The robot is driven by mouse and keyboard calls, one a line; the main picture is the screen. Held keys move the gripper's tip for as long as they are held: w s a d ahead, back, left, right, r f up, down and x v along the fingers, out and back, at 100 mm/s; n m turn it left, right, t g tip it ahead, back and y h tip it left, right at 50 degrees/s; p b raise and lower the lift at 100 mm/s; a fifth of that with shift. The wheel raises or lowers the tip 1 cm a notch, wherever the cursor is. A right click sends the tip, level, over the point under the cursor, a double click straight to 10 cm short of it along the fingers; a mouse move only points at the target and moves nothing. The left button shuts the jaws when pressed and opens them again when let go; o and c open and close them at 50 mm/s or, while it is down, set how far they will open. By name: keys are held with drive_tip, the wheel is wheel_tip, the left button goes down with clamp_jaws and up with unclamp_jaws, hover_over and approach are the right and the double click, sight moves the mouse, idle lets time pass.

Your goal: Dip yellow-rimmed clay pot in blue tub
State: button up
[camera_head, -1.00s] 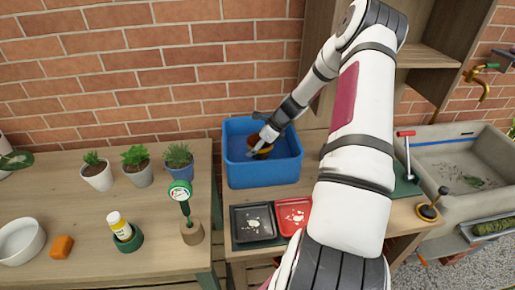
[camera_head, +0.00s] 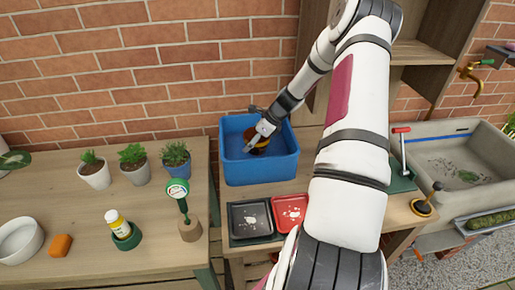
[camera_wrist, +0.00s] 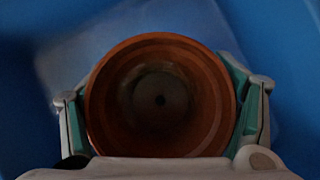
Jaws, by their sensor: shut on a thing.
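The blue tub (camera_head: 262,170) stands on the right-hand wooden bench against the brick wall. The clay pot (camera_head: 259,146) is inside the tub; in the head view a yellowish band shows on it. In the wrist view I look down into the round orange-brown pot (camera_wrist: 160,42), which is empty with a dark hole in its bottom. My gripper (camera_head: 261,137) reaches down into the tub from the right. In the wrist view its fingers (camera_wrist: 160,108) press on both sides of the pot. The pot's underside and its contact with the tub floor are hidden.
A black tray (camera_head: 250,220) and a red tray (camera_head: 290,212) lie in front of the tub. A stone sink (camera_head: 460,165) is at the right.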

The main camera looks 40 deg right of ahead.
wheel_tip(320, 180, up, 14)
drive_tip(key=p, duration=0.3)
drive_tip(key=shift+f+p, duration=0.15)
drive_tip(key=shift+p, duration=0.15)
idle(0.9)
idle(1.5)
drive_tip(key=shift+r, duration=1.5)
